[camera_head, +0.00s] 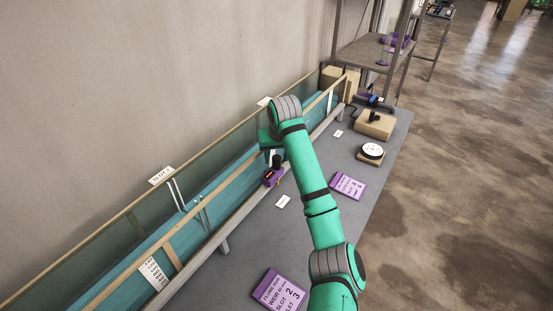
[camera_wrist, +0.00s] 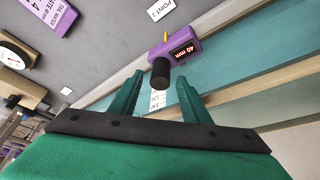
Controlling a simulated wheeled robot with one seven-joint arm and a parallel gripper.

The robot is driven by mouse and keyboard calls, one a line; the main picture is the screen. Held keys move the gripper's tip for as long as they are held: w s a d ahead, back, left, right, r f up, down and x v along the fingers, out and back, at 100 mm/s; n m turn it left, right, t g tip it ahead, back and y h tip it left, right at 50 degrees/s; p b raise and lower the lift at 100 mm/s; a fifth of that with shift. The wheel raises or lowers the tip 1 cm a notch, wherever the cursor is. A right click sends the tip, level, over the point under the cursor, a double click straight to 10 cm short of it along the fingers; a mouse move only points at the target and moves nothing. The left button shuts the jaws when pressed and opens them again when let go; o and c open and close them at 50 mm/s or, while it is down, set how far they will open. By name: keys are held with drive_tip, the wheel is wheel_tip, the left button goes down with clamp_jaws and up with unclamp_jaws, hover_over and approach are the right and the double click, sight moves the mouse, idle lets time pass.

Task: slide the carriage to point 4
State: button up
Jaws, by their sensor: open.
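The carriage (camera_head: 273,176) is a small purple block with a black knob on top, sitting at the front rail of the long flume. In the wrist view the carriage (camera_wrist: 182,48) shows a lit display reading 40 mm and a yellow pointer. Its black knob (camera_wrist: 160,73) lies at the mouth of my gripper (camera_wrist: 159,80), between the two green fingertips or just beyond them. The fingers are apart; I see no grip on the knob. In the head view my arm hides the fingers. A white card (camera_wrist: 160,9) beside the carriage reads POINT, apparently 2.
White cards lie along the rail, one nearer (camera_head: 283,201) and one farther (camera_head: 338,133). Purple plaques (camera_head: 278,290) (camera_head: 347,186), a round dial (camera_head: 372,150) and a wooden block with a black knob (camera_head: 374,125) stand on the grey table. The wall runs behind the flume (camera_head: 220,182).

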drive_tip(key=shift+x, duration=1)
